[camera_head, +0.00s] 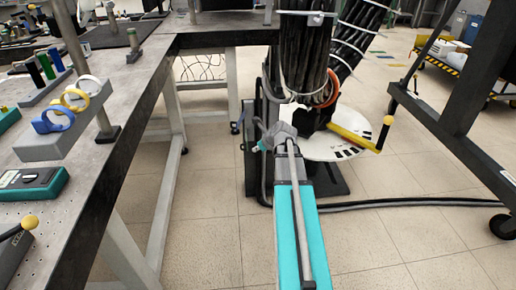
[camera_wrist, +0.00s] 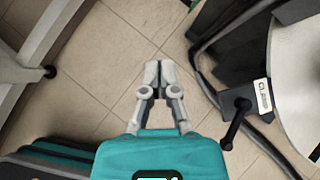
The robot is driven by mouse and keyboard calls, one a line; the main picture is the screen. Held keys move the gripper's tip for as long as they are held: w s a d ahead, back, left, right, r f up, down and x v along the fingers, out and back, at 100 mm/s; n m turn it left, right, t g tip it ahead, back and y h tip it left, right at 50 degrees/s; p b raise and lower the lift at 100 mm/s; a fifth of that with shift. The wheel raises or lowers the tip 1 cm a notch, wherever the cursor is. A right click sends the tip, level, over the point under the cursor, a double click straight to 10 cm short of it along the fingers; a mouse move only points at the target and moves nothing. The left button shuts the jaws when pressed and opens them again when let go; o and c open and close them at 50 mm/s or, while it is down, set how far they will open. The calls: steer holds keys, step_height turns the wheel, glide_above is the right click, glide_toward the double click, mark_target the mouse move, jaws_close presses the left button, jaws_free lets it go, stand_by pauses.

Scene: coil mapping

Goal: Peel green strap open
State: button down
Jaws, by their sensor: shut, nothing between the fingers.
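I cannot make out a green strap with certainty in either view. A thick black cable bundle (camera_head: 303,50) stands upright at the centre of the head view, with pale bands and an orange ring (camera_head: 330,90) around it. A second banded bundle (camera_head: 358,32) leans beside it. My gripper (camera_wrist: 160,70) is shut and empty in the wrist view, with bare floor behind its fingertips. In the head view my teal arm reaches up to just in front of the bundle's lower end, and the fingers are too small to read there.
A grey workbench (camera_head: 110,95) on the left holds a rack with blue and yellow rings (camera_head: 75,98). A white disc (camera_head: 335,146) and a yellow-handled lever (camera_head: 355,138) stand right of my arm. A black cable (camera_head: 420,203) crosses the floor. A dark wheeled frame (camera_head: 455,130) stands at right.

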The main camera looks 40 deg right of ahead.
steer(key=s+a+f+n+g, duration=0.1)
steer(key=s+a+n, duration=0.3)
steer(key=a+n, duration=0.7)
steer(key=s+a+f+n+g+h+p, duration=0.1)
steer(key=s+a+n+g, duration=0.3)
steer(key=a+n, duration=0.7)
steer(key=s+a+f+n+g, duration=0.1)
steer(key=s+a+n+g, duration=0.2)
steer(key=a+n, duration=0.8)
steer(key=shift+s+a+p, duration=0.15)
steer(key=shift+s+p, duration=0.2)
steer(key=shift+s, duration=0.3)
steer(key=shift+f, duration=0.1)
